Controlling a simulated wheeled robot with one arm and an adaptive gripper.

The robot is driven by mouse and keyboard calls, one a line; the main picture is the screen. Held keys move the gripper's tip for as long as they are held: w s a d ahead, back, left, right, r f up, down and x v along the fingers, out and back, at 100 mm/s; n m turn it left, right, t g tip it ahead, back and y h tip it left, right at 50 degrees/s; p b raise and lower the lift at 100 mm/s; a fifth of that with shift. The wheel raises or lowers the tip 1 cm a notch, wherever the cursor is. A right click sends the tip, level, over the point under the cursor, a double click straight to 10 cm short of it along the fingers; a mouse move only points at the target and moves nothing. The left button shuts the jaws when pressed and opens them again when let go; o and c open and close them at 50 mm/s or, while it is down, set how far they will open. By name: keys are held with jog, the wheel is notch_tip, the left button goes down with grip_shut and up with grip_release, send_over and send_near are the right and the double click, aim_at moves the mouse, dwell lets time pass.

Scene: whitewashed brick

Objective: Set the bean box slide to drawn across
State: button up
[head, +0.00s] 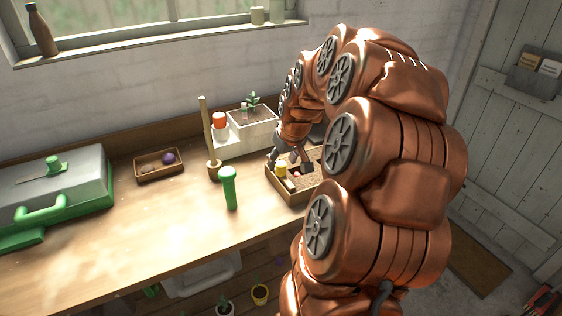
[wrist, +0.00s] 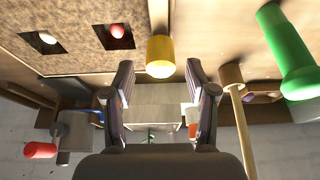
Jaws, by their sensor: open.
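I take the shallow wooden box (head: 283,193) under my gripper for the bean box. In the wrist view its speckled brown panel (wrist: 75,42) has two square openings, one showing a white bead (wrist: 47,38) and one a red bead (wrist: 117,31). A yellow cylindrical knob (wrist: 160,52) stands beside the panel and also shows in the head view (head: 281,170); I take it for the slide's knob. My gripper (wrist: 160,78) is open, its fingers apart with the knob near their tips. It also shows above the box in the head view (head: 293,162). My arm hides the box's right part.
A green cylinder (head: 229,188) and a wooden dowel on a base (head: 213,170) stand left of the box. A white planter (head: 250,140) is behind. A small tray (head: 158,177) and a grey-green case (head: 60,185) are farther left. The front bench is clear.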

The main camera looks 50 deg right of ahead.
jog(key=shift+x, duration=1.2)
grip_shut()
